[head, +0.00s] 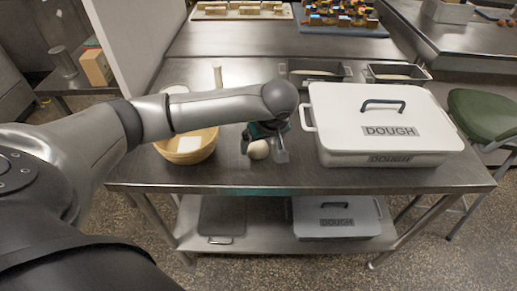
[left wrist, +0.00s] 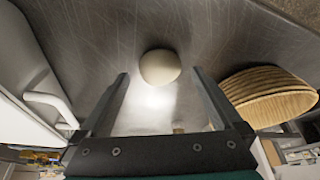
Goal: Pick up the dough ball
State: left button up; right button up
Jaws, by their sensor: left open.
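The dough ball (head: 258,149) is small, round and cream-coloured. It rests on the steel table (head: 230,178) between the wooden bowl and the white dough box. My left gripper (head: 265,152) is open and low over the table at the ball, its fingers partly hiding it. In the left wrist view the ball (left wrist: 160,67) lies a little beyond the fingertips, centred between the two open fingers (left wrist: 160,84). I cannot see contact with either finger. My right gripper is in neither view.
A lidded white box marked DOUGH (head: 385,120) stands close on the right. A wooden bowl (head: 187,147) with something pale inside stands on the left. Two metal tins (head: 318,76) sit behind. A second dough box (head: 337,217) is on the shelf below. The table's front edge is near.

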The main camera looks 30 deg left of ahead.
aim_at(258, 148)
pick_arm(q)
jog(key=shift+x, duration=1.4)
jog(key=c, duration=1.3)
jog(key=shift+r, duration=0.1)
jog(key=shift+c, duration=0.3)
jog(key=shift+r, duration=0.1)
